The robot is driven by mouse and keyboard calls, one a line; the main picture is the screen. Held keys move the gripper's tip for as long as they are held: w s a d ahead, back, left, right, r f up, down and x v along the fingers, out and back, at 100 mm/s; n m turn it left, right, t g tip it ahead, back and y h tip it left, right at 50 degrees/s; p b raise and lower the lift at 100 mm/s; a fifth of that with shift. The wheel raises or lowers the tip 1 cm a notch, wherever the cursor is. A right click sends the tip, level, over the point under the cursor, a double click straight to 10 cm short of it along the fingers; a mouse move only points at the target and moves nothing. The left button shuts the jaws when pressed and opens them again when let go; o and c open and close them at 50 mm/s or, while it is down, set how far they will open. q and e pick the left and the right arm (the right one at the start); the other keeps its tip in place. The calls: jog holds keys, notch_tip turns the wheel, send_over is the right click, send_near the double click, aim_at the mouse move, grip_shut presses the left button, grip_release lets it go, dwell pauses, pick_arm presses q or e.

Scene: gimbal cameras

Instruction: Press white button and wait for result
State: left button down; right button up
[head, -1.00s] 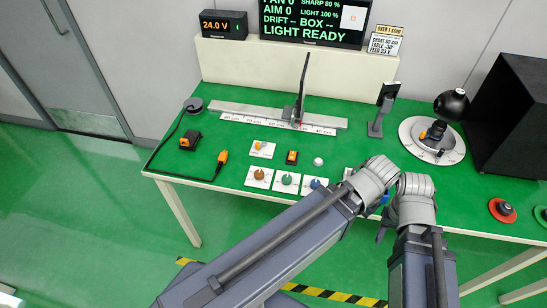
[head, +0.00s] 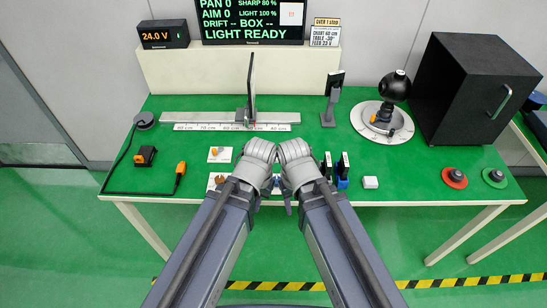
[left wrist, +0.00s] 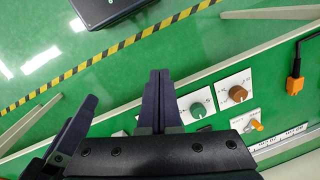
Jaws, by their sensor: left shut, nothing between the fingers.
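The result screen (head: 252,22) reads "LIGHT READY", with PAN 0, AIM 0 and dashes after DRIFT and BOX. My right gripper is mostly hidden by my wrists in the head view.
A ruled rail (head: 190,118) with an upright plate (head: 251,85) crosses the back. A phone-like stand (head: 329,105), black ball on a dial (head: 393,85) and black box (head: 470,85) stand right. Red (head: 454,177) and green (head: 494,177) round pads lie front right.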

aim_at(277, 158)
pick_arm(q)
jog(key=w+d+h, duration=0.1)
jog(key=w, duration=0.3)
jog(key=w+d+f+t+h+b, duration=0.1)
jog(key=w+d+h, duration=0.1)
jog(key=w, duration=0.2)
jog(key=w+d+t+h+b, duration=0.1)
jog(key=w+d, duration=0.1)
jog(key=w, duration=0.2)
jog(key=shift+w+f+n, duration=0.15)
jog(key=shift+f+n, duration=0.05)
jog(key=shift+n, duration=0.2)
jog(key=w+r+n+t+h+b, duration=0.2)
jog(key=w+r+t+h, duration=0.2)
jog(key=w, duration=0.9)
jog(key=shift+w+d, duration=0.2)
jog(key=shift+w, duration=0.1)
jog(key=shift+f, duration=0.2)
notch_tip(277, 158, down, 9)
jog(key=b, duration=0.9)
jog(key=shift+r, duration=0.2)
jog(key=shift+f+b, duration=0.4)
